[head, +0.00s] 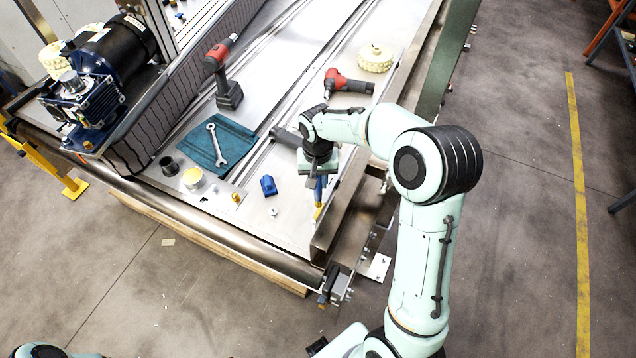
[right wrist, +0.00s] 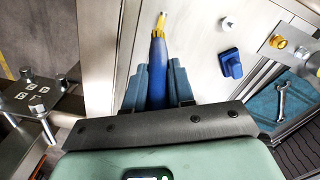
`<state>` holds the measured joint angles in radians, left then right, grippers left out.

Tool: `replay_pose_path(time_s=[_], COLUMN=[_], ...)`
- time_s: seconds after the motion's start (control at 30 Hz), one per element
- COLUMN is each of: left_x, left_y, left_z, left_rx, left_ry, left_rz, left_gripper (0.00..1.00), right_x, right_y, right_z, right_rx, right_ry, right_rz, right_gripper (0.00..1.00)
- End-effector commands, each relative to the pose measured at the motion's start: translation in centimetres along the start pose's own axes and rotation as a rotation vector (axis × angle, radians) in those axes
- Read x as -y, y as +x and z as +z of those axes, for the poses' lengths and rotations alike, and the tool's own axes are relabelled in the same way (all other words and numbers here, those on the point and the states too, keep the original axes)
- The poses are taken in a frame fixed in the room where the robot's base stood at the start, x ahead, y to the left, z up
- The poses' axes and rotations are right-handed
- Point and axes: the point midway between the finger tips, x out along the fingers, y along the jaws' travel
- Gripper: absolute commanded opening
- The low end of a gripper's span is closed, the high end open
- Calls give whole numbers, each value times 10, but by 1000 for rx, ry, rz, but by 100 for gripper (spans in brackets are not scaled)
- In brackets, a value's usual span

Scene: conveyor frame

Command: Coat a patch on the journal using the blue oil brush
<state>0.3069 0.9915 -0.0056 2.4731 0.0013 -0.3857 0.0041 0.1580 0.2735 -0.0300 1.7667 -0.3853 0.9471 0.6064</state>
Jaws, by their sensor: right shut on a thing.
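My right gripper (head: 319,178) is shut on the blue oil brush (head: 318,193) above the right front part of the metal bed. The right wrist view shows the brush (right wrist: 158,60) between the blue fingers of that gripper (right wrist: 158,80), its yellow ferrule and pale tip pointing away from the wrist. I cannot tell whether the tip touches the metal. A metal front roller (head: 215,220) runs along the near edge; I cannot tell for sure which part is the journal. My left gripper is not in view.
A small blue block (head: 268,186) and a white nut (head: 273,211) lie left of the brush. A wrench (head: 217,145) lies on a teal cloth (head: 198,145). Two red-black power tools (head: 222,75) (head: 348,82) are farther back. A raised side rail (head: 345,205) borders the right.

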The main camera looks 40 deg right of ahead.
Motion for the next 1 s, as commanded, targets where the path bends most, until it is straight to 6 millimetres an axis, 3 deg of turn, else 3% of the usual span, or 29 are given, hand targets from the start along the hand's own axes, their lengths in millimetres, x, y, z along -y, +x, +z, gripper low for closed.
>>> replay_pose_path(time_s=[0.23,0.87,1.0], left_x=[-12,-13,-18], left_y=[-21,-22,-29], left_z=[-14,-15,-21], left_rx=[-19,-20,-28], left_ry=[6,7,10], left_rz=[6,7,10], left_gripper=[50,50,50], right_x=[2,1,2], right_y=[-25,-26,-46], right_z=[-9,-9,-11], right_rx=[-3,0,-5], right_ry=[-2,-2,-2], right_rz=[-2,0,-3], right_gripper=[0,0,0])
